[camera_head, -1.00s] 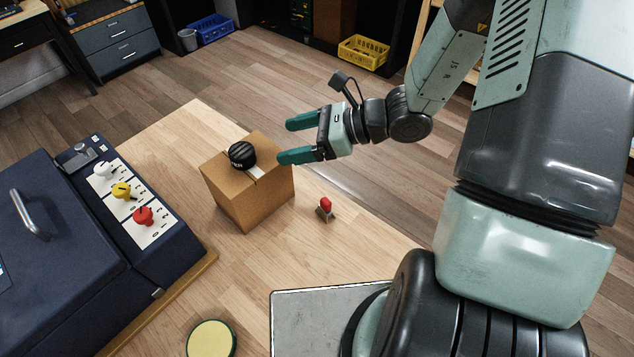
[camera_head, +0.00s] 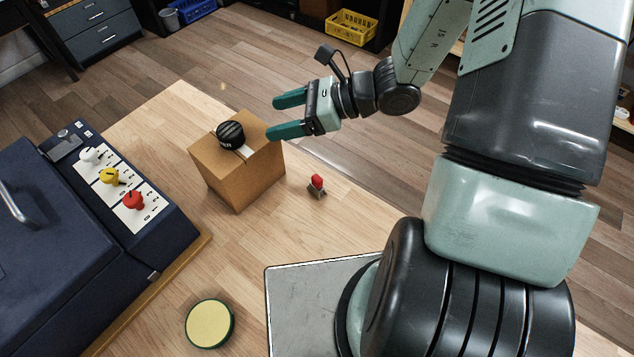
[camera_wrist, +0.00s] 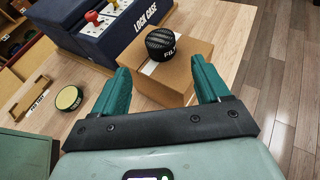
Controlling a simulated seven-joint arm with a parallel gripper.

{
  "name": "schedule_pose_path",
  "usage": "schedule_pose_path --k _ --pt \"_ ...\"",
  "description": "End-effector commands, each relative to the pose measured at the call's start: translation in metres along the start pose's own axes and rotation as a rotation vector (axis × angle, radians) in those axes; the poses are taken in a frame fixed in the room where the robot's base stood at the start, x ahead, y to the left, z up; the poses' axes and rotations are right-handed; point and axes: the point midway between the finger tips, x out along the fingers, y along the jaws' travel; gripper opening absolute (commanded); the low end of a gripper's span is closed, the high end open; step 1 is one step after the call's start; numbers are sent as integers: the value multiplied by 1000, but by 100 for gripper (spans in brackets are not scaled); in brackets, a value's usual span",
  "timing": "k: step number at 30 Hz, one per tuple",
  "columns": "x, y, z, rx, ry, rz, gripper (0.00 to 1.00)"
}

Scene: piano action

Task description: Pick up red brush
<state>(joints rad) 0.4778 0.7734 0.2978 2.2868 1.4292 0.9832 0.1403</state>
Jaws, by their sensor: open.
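A small object with a red top and a grey lower part (camera_head: 317,184) stands on the table to the right of the cardboard box; it is too small to tell whether it is a brush. My gripper (camera_head: 275,117) is open and empty, above the far right side of the box. In the wrist view its two teal fingers (camera_wrist: 160,70) point toward the box, one on each side of the picture. The small red-topped object does not show clearly in the wrist view.
A dark blue case (camera_head: 60,265) with white, yellow and red knobs stands at the left. A round yellow pad (camera_head: 209,324) lies in front. Bare tabletop (camera_head: 330,225) surrounds the red-topped object.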

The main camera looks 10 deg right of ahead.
Motion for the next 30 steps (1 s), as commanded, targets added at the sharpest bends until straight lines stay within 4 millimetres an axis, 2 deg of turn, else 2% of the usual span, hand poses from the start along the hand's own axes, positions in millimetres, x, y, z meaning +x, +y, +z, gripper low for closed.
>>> schedule_pose_path --k 1,3,10,13,26,27,30 --pt "0 0 0 0 0 0 67" --pt "0 0 0 0 0 0 60" --pt "0 0 0 0 0 0 60" --pt "-3 -1 7 -3 0 -1 60" --pt "-42 0 101 -9 2 -3 60" --pt "-38 6 105 -21 7 31 60" --pt "-18 43 98 -123 34 215 60"
